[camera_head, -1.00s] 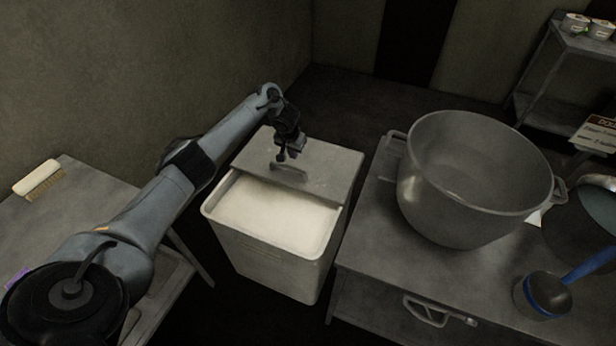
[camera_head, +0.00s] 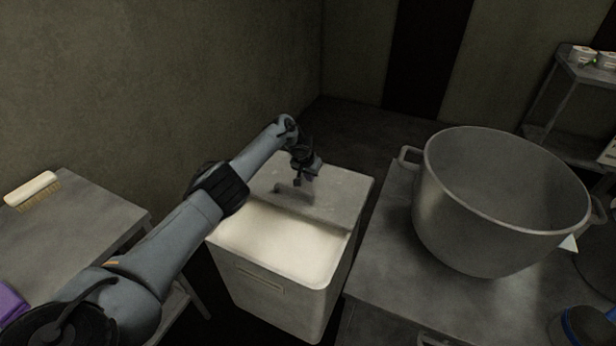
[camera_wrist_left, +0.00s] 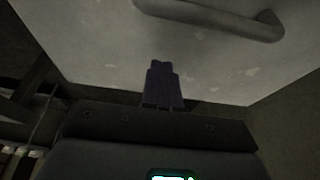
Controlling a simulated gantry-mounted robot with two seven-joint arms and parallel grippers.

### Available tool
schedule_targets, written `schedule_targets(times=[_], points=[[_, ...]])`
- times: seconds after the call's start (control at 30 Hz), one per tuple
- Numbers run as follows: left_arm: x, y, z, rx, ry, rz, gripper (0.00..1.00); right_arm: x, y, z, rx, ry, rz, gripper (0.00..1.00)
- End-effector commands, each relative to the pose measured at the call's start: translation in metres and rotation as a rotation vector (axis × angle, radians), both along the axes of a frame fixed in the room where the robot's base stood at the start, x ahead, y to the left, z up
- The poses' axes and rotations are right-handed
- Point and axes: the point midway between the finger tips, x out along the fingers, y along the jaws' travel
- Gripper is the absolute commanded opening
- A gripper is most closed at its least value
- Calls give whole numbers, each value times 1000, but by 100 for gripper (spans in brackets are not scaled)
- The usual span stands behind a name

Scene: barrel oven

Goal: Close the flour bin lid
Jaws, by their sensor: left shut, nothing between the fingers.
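The pale flour bin (camera_head: 262,290) stands between two metal tables. Its grey lid (camera_head: 338,197) covers the back part, and white flour (camera_head: 275,245) shows in the uncovered front part. A bar handle (camera_head: 290,190) stands on the lid, and it also shows at the top of the left wrist view (camera_wrist_left: 215,17). My left gripper (camera_head: 308,177) is over the lid, close beside the handle. Its dark fingers (camera_wrist_left: 163,82) are together and empty, apart from the handle in the left wrist view. My right gripper is not in view.
A large metal pot (camera_head: 495,205) stands on the right table (camera_head: 400,300). A brush (camera_head: 35,190) and a purple item (camera_head: 12,303) lie on the left table (camera_head: 90,225). A shelf (camera_head: 585,75) with tubs is at the back right. Dark floor lies behind the bin.

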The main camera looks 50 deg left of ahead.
Motion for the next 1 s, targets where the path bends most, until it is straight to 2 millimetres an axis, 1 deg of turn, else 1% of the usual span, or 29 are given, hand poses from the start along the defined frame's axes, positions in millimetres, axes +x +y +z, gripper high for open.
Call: schedule_targets(times=[0.03,0.1,0.47,0.7,1.0], points=[[2,0,-8,-1,0,2,0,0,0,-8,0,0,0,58],[-1,1,-5,2,0,0,0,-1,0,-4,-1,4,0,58],[-16,-8,-8,3,1,-2,0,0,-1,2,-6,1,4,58],[-28,-14,-11,2,0,-2,0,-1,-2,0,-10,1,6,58],[-33,-18,-12,0,-1,0,0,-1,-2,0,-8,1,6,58]])
